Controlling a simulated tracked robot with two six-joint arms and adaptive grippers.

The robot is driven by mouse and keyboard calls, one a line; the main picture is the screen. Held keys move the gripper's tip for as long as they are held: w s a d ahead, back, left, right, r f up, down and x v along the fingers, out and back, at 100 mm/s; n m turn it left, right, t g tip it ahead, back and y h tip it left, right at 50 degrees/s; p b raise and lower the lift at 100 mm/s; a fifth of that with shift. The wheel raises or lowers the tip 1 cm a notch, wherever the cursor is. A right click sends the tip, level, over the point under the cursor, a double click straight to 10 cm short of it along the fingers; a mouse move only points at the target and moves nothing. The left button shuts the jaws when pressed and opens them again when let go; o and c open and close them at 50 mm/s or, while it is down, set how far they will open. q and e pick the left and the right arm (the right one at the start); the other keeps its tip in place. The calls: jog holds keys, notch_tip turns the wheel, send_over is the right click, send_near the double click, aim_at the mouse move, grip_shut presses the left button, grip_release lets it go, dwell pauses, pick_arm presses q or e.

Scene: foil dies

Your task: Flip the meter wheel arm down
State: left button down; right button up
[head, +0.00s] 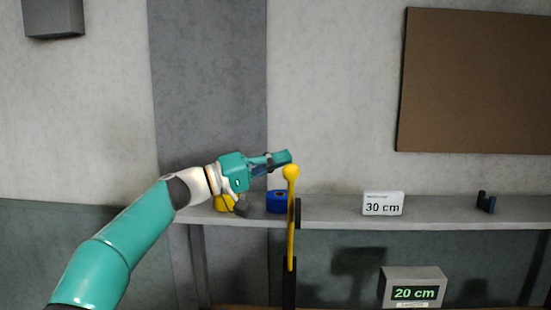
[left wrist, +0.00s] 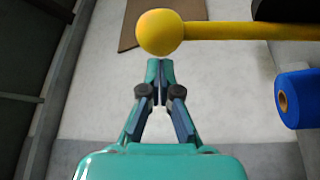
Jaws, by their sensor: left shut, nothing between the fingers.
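The meter wheel arm (head: 291,220) is a thin yellow rod that stands upright in the head view, with a round yellow knob (head: 291,172) at its top. Its lower end meets a dark post. In the left wrist view the knob (left wrist: 160,32) shows just beyond the fingertips, with the rod (left wrist: 250,30) running off to the right. My left gripper (head: 287,158) is shut and empty, its tips close to the knob at its upper left in the head view. I cannot tell whether they touch. My right gripper is not in view.
A grey shelf (head: 335,212) runs along the wall. On it are a blue roll (head: 277,201), a yellow object (head: 224,203) partly behind my gripper, a "30 cm" card (head: 382,204) and a dark holder (head: 486,202).

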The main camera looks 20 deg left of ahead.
pick_arm(q)
jog(key=shift+s+d+f, duration=0.25)
jog(key=shift+s+f, duration=0.05)
jog(key=shift+s, duration=0.15)
